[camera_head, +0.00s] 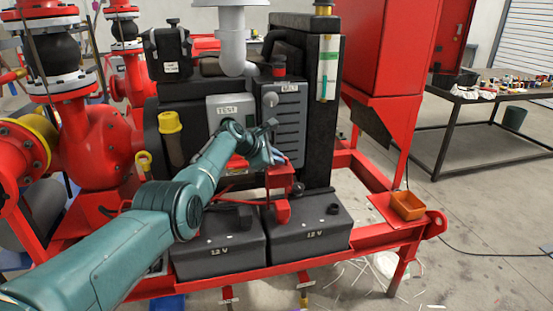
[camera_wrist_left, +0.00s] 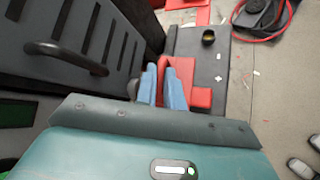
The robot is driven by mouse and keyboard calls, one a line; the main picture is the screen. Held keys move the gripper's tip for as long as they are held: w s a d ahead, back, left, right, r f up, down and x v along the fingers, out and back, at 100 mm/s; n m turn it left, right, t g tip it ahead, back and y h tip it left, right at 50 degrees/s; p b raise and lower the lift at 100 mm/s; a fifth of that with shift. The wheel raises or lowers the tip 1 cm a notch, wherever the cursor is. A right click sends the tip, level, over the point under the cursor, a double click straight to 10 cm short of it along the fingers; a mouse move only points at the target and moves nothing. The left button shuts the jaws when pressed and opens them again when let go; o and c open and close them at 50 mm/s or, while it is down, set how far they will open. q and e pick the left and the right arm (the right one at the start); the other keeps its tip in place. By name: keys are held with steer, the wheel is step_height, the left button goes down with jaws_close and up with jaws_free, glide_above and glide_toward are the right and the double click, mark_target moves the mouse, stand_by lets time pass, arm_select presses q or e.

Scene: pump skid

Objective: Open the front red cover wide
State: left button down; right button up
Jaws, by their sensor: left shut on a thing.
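The front red cover (camera_head: 281,178) is a small red flap above the top of the right-hand 12 V battery (camera_head: 312,238), with a red lower part (camera_head: 282,211) below it. It looks raised, but its exact angle is hard to tell. My left gripper (camera_head: 277,157) reaches it from the upper left, its blue fingertips at the flap's upper edge. In the left wrist view my left gripper (camera_wrist_left: 163,88) has its blue fingers closed on the red cover (camera_wrist_left: 183,68); the fingers partly hide it. My right gripper is not in view.
A second 12 V battery (camera_head: 218,245) stands to the left. A grey ribbed box with a handle (camera_head: 287,115) stands close behind the gripper. The red skid frame (camera_head: 345,248) runs along the front. An orange bin (camera_head: 407,205) sits at right. A workbench (camera_head: 490,95) stands beyond.

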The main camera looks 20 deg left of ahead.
arm_select(q)
steer(key=c, duration=1.5)
jaws_free()
steer(key=shift+f, duration=0.1)
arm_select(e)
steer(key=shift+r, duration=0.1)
arm_select(q)
steer(key=shift+s+a+r+p, duration=0.3)
steer(key=shift+r+p, duration=0.3)
steer(key=shift+p, duration=0.35)
steer(key=p+v, duration=0.2)
steer(key=v, duration=0.9)
steer(key=shift+s, duration=0.5)
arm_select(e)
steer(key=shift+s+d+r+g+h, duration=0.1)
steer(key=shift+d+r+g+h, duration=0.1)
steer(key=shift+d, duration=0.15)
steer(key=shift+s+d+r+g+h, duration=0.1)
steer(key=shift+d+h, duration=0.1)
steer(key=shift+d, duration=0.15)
arm_select(q)
steer(key=shift+r, duration=0.1)
